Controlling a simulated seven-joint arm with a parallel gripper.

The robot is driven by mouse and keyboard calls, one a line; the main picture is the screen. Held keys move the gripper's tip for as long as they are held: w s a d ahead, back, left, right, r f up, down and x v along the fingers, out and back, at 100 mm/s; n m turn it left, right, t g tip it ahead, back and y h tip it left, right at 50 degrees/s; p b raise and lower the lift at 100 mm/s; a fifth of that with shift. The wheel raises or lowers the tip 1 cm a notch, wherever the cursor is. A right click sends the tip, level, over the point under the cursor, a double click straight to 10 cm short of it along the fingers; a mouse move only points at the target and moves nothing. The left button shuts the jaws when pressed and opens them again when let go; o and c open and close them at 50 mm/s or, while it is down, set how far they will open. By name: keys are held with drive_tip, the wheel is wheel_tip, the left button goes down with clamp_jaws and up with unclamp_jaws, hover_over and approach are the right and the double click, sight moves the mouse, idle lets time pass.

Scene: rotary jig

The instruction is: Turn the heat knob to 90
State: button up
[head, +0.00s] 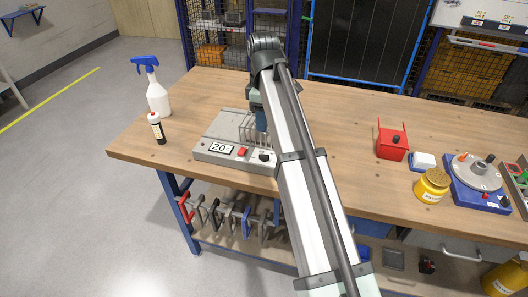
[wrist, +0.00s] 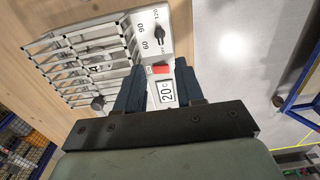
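The heat knob (wrist: 159,36) is small and black on the pale control panel in the wrist view, with 60, 90 and 120 printed around it; its exact pointer direction is hard to tell. It also shows at the front of the grey heater unit (head: 214,135) in the head view as a dark knob (head: 264,156). A red switch (wrist: 161,70) and a display (wrist: 167,94) reading 20 lie beside it. My gripper (wrist: 160,70) is open and empty, its dark blue fingers either side of the switch and display, short of the knob.
A wire rack (wrist: 85,60) stands on the heater beside the panel. A red box (head: 392,143), yellow pot (head: 432,186) and blue-based device (head: 478,184) are right. The wooden bench (head: 195,95) has clear space behind the heater.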

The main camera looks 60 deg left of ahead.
sight(264, 155)
wheel_tip(264, 155, down, 13)
idle(0.5)
clamp_jaws()
idle(0.4)
